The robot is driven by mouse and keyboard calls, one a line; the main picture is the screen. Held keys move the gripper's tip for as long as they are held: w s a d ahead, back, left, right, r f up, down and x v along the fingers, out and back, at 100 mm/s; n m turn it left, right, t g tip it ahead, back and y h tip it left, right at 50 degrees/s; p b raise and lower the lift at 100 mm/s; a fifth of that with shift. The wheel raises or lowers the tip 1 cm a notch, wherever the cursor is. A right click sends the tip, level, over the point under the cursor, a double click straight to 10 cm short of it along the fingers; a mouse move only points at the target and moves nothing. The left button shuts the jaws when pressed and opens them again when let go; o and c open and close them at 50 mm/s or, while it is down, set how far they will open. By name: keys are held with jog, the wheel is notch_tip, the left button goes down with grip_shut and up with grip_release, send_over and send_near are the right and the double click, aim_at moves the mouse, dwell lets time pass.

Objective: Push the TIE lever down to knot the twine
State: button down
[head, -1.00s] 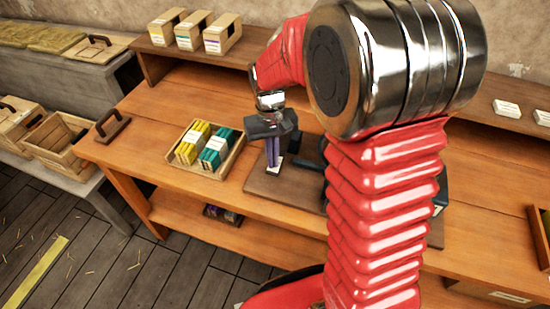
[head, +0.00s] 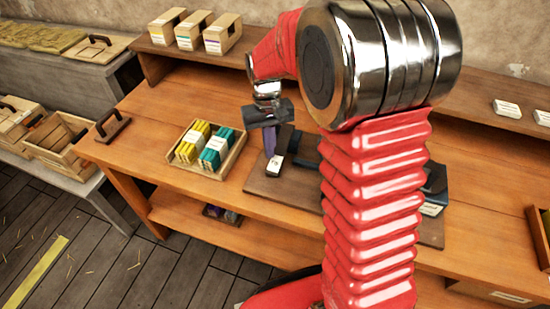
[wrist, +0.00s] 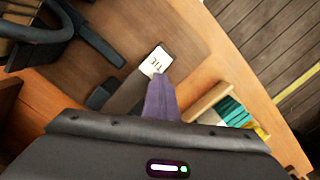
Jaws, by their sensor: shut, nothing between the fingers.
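The TIE lever is a dark bar with a white end tag marked TIE (wrist: 157,61); the tag also shows in the head view (head: 276,162), above the brown base board (head: 262,187). My gripper (head: 270,153) points down beside the tag, its purple fingers shut and empty. In the wrist view the fingertips (wrist: 160,80) appear just below the tag and cover part of the bar's surroundings. I cannot tell whether they touch the lever. The press (head: 436,182) is mostly hidden behind my arm; its black handwheel (wrist: 35,28) shows in the wrist view. I see no twine clearly.
A wooden tray (head: 236,158) with yellow and green bundles stands left of the base board. Labelled boxes (head: 222,36) stand on the back shelf. The bench between tray and shelf is clear.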

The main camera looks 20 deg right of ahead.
jog(key=shift+r, duration=0.1)
notch_tip(320, 180, up, 13)
jog(key=w, duration=0.1)
jog(key=shift+w+r, duration=0.2)
dwell(0.7)
jog(key=s+r+t, duration=0.2)
jog(key=s+t, duration=0.4)
jog(key=s, duration=1.6)
jog(key=shift+d+r+t, duration=0.15)
jog(key=shift+d+t, duration=0.1)
jog(key=shift+t, duration=0.15)
jog(key=shift+d, duration=0.1)
